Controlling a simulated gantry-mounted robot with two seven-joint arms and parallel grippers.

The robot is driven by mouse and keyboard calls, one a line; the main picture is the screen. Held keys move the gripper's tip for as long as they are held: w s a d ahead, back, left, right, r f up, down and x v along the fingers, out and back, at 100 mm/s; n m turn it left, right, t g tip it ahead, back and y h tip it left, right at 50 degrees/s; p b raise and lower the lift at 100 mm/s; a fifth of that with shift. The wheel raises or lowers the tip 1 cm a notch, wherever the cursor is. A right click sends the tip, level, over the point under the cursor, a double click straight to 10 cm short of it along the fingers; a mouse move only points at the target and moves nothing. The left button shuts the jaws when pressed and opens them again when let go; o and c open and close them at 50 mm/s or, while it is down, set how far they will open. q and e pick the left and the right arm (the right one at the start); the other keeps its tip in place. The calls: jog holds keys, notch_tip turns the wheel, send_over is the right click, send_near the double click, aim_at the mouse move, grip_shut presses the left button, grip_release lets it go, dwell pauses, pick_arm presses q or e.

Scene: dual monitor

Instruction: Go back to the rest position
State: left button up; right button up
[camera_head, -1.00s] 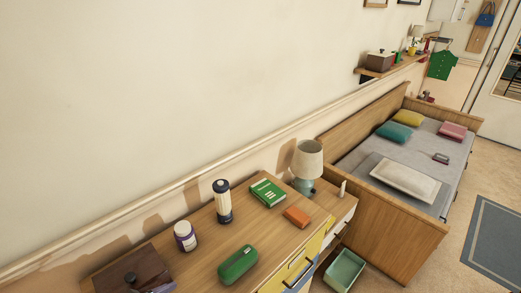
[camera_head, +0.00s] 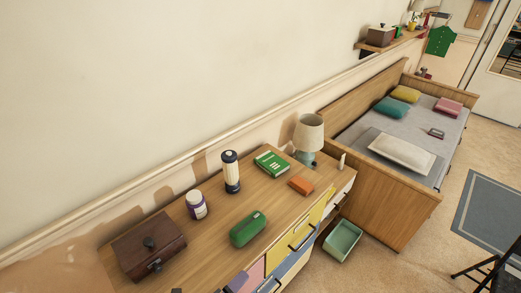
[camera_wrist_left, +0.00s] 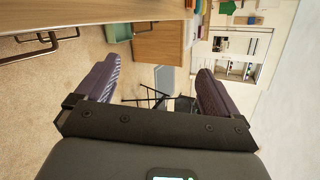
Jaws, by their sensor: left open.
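My left gripper (camera_wrist_left: 156,84) shows in the left wrist view with its two dark ridged fingers wide apart and nothing between them. The wrist view is turned on its side, with the wooden dresser along its top left and open floor beyond the fingers. In the head view neither gripper can be made out. My right gripper shows in neither view.
A green bin (camera_head: 342,240) stands on the floor. A bed (camera_head: 400,205) stands beyond.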

pick_arm(q)
jog(key=s+a+f+n+g+y, duration=0.2)
jog(key=s+a+n+g+y, duration=0.15)
jog(key=s+a+n, duration=0.7)
jog(key=s+a+f+n+g+y, duration=0.3)
jog(key=s+n, duration=0.5)
jog(key=n, duration=0.8)
notch_tip(320, 180, up, 22)
jog(key=p, duration=2.1)
jog(key=shift+w+a+r+g, duration=0.15)
jog(key=shift+w+a+g, duration=0.1)
jog(key=shift+a+g, duration=0.15)
jog(key=shift+d, duration=0.1)
